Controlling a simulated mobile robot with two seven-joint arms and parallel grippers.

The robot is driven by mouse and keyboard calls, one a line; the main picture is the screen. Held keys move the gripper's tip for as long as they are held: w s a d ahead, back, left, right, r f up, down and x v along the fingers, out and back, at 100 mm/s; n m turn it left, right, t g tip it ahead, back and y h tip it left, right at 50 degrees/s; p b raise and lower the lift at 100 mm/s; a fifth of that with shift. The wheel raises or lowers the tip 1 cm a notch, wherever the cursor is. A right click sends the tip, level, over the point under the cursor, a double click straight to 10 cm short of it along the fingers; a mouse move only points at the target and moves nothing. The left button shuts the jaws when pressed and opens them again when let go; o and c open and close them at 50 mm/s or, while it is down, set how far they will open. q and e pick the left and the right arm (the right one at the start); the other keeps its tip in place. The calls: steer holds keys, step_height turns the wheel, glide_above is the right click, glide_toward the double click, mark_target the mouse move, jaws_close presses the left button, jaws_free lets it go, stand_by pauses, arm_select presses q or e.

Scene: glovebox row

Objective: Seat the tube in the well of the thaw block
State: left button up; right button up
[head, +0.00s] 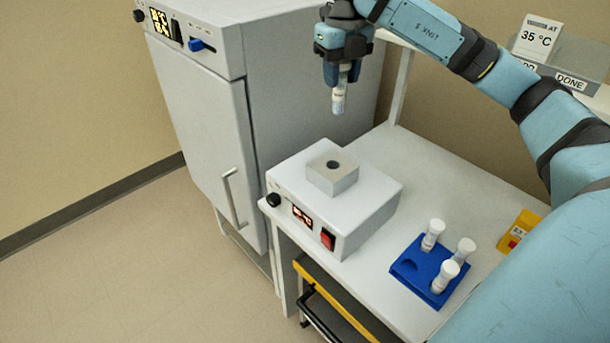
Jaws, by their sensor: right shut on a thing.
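My right gripper (340,75) comes in from the right and points down. It is shut on a white-bodied tube (338,102), which hangs upright below the fingers. The tube is in the air above the thaw block (333,185), a small grey block with one dark round well (333,164) in its top. The block sits on a white heater unit (365,215) with a small red display and a red switch. A clear gap shows between tube and well. The well looks empty. My left gripper is not in view.
A blue rack (408,281) with several wells holds three white-capped tubes (433,234) on the white table (400,150). A yellow box (520,229) lies right of it. A grey cabinet (205,130) stands left. A "35 °C" sign (537,37) and a "DONE" bin (571,82) are at back right.

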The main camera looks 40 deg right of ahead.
steer(key=shift+w+r+m, duration=0.1)
steer(key=shift+w+m, duration=0.1)
steer(key=shift+m, duration=0.1)
steer(key=shift+f, duration=0.35)
step_height(320, 180, down, 19)
steer(key=shift+r+b, duration=0.1)
steer(key=shift+b, duration=0.45)
steer(key=shift+f, duration=0.25)
steer(key=o, duration=0.9)
